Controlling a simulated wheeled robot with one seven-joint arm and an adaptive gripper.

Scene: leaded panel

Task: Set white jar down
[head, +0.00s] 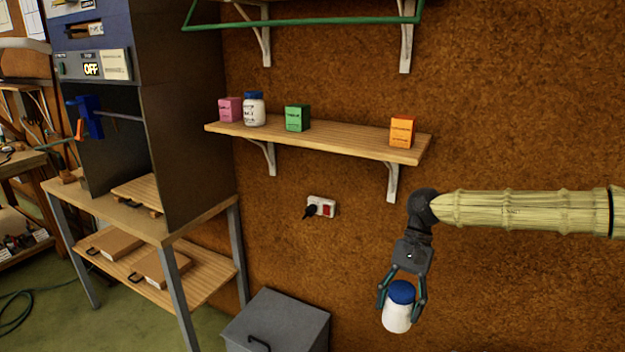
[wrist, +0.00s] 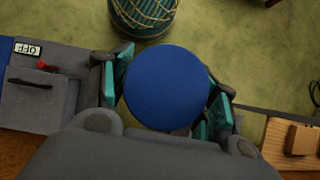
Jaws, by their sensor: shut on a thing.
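The white jar (head: 397,317) with a blue lid hangs in my gripper (head: 402,296) at the lower right of the head view. The gripper points down and its two fingers are shut on the jar, one on each side. The jar is upright and held in the air in front of the brown wall. In the wrist view the jar's round blue lid (wrist: 165,87) fills the middle, between the teal finger pads of my gripper (wrist: 165,95). The lid hides the jar's body there.
A wall shelf (head: 330,142) bears a pink box (head: 230,109), another blue-lidded white jar (head: 254,109), a green box (head: 297,118) and an orange box (head: 402,131). Free room lies between the green and orange boxes. A grey lidded bin (head: 277,322) and a wooden bench (head: 140,215) stand left.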

